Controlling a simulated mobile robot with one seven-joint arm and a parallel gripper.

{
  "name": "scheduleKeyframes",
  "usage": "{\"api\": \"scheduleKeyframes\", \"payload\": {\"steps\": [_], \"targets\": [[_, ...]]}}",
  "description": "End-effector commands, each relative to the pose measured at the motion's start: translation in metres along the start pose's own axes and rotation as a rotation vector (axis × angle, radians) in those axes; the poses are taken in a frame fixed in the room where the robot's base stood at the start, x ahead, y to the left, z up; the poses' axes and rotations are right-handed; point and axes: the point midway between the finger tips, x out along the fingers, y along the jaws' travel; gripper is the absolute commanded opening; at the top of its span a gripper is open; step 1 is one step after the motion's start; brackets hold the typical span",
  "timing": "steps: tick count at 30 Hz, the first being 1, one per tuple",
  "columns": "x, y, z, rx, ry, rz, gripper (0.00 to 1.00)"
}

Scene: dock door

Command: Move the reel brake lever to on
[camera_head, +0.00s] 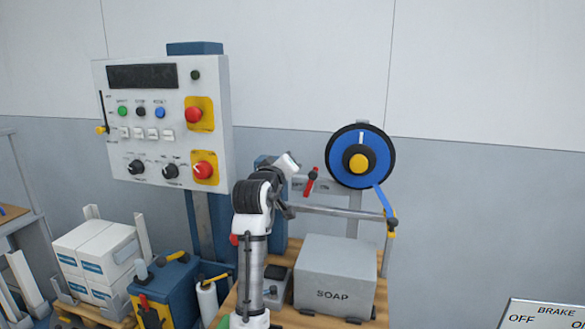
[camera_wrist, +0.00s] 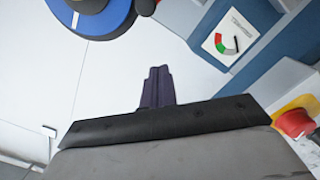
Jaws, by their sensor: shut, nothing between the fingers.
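The reel brake lever (camera_head: 311,180) is a small red handle on a grey plate, left of the blue reel (camera_head: 373,163). It stands nearly upright, its top leaning slightly right. The lettering on its plate is too small to read surely. My arm rises just left of the lever in the head view, and my gripper there is hard to make out against the arm. In the wrist view my gripper (camera_wrist: 157,88) has its dark fingers shut together with nothing between them. The reel's blue rim (camera_wrist: 90,15) shows at the upper left there; I cannot clearly see the lever.
A grey SOAP box (camera_head: 335,280) sits on the wooden bench below the lever. A horizontal bar runs above the box toward a blue arm (camera_head: 386,204). A control panel (camera_head: 150,110) stands left. A BRAKE sign (camera_head: 545,315) is at the lower right.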

Motion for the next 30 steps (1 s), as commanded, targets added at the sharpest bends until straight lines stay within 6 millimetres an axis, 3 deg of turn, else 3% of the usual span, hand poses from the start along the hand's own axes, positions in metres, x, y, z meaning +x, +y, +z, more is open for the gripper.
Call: {"api": "scheduleKeyframes", "payload": {"steps": [3,10,25,28,30], "targets": [[-0.027,-0.003,0.005,0.002,0.001,0.003,0.0],[-0.059,-0.001,0.003,0.001,-0.001,0.002,0.0],[-0.066,0.0,0.002,0.0,-0.002,0.001,0.0],[-0.078,-0.009,-0.018,0.016,0.075,0.006,0.0],[-0.097,-0.021,-0.043,0.042,0.18,0.012,0.0]]}}
